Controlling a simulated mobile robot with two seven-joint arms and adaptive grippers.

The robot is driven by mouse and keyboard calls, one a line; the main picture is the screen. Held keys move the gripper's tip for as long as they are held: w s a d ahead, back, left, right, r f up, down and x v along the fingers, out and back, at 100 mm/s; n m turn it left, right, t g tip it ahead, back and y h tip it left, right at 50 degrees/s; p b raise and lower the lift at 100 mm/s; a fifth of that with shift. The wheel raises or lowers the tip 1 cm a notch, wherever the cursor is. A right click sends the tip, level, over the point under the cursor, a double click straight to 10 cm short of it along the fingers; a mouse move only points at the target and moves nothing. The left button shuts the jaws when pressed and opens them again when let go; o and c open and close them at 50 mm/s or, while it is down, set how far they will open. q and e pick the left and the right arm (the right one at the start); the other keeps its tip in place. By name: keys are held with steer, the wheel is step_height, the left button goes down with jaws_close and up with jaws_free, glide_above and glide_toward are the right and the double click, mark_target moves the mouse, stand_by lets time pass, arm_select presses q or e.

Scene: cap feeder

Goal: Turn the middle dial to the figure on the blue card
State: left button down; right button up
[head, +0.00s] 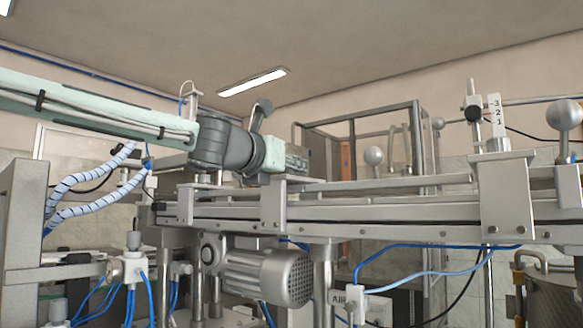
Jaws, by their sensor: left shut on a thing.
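My left arm comes in from the left above the machine, and my left gripper (290,160) is at its end, just over the metal rail. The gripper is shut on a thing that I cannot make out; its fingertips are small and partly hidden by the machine. I cannot pick out the middle dial or the blue card in this view. A white plate (495,116) with the figures 3, 2 and 1 stands on a post at the right, beside a black knob (473,114). My right gripper is not in view.
A long metal rail (400,212) with upright brackets crosses the view. Ball-ended levers (373,156) (563,116) stand behind it and at the right. A motor (265,275) hangs below, with blue hoses (440,247) around. A framed cabinet (415,150) stands behind.

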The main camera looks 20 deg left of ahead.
arm_select(q)
steer(key=shift+h, duration=0.3)
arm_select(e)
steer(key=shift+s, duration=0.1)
arm_select(q)
steer(key=shift+a+m+g+h, duration=0.1)
steer(key=shift+m+g+h, duration=0.2)
steer(key=shift+m+h, duration=0.7)
steer(key=m+g+h, duration=0.1)
steer(key=h, duration=0.1)
steer(key=m+h, duration=0.1)
steer(key=shift+w+a+f+g+h, duration=0.1)
steer(key=shift+g+h, duration=0.3)
steer(key=m+g+h, duration=0.2)
steer(key=m+h, duration=0.1)
steer(key=shift+g+h, duration=0.3)
steer(key=shift+w+m+g+h, duration=0.1)
steer(key=shift+m+g+h, duration=0.8)
steer(key=shift+m+g, duration=0.15)
steer(key=m+g+h, duration=0.1)
steer(key=m+g, duration=0.1)
steer(key=g, duration=0.1)
steer(key=shift+h, duration=0.4)
steer(key=m+g+h, duration=0.1)
steer(key=m+g, duration=0.1)
steer(key=shift+g, duration=0.35)
steer(key=shift+m+g, duration=0.35)
steer(key=shift+g, duration=0.25)
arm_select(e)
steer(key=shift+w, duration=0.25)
